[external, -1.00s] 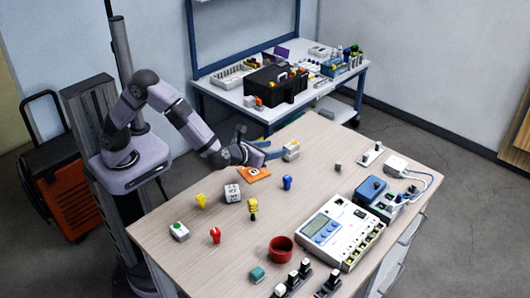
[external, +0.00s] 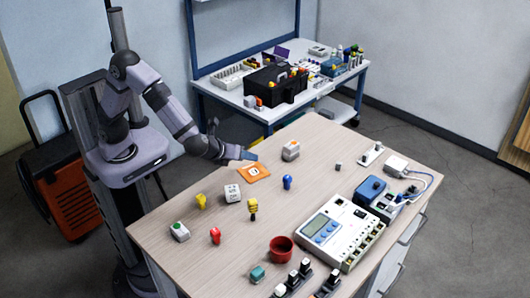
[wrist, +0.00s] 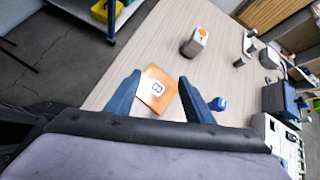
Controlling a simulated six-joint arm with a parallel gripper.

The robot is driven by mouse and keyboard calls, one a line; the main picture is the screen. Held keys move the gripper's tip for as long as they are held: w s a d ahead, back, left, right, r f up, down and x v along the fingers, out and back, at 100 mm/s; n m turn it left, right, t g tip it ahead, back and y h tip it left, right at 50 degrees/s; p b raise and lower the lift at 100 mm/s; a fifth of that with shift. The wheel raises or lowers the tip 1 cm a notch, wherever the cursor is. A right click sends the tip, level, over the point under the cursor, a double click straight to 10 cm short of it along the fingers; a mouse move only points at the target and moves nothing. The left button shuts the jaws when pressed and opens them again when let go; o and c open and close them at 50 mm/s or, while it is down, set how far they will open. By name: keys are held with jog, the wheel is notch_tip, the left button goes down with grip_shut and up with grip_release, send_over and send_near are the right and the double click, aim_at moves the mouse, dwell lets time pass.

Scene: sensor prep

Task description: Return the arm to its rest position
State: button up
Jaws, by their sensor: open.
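My gripper (external: 249,155) is above the table's back left edge in the external view, its fingers pointing right. In the wrist view my gripper (wrist: 160,95) has its two blue fingers apart with nothing held between them. An orange card with a white mark (external: 254,172) lies flat on the table just below the fingers. It shows between and beyond the fingers in the wrist view (wrist: 156,91). A white and orange block (external: 291,150) stands on the table, apart from my gripper to the right.
A second bench with a black toolbox (external: 275,86) stands behind.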

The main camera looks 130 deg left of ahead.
jog(key=s+d+r+n+h+p, duration=0.1)
jog(key=s+d+n+h+p, duration=0.1)
jog(key=d, duration=0.7)
jog(key=s+d+r+n+h+p, duration=0.1)
jog(key=s+d+n+h+p, duration=0.2)
jog(key=s+d+n, duration=0.3)
jog(key=s+d+r+n+h+p, duration=0.1)
jog(key=s+d+n+h+p, duration=0.2)
jog(key=d, duration=1)
jog(key=shift+s+d+r+n+t+h, duration=0.25)
jog(key=shift+s+r+n+t+h, duration=0.25)
jog(key=shift+n+h, duration=0.6)
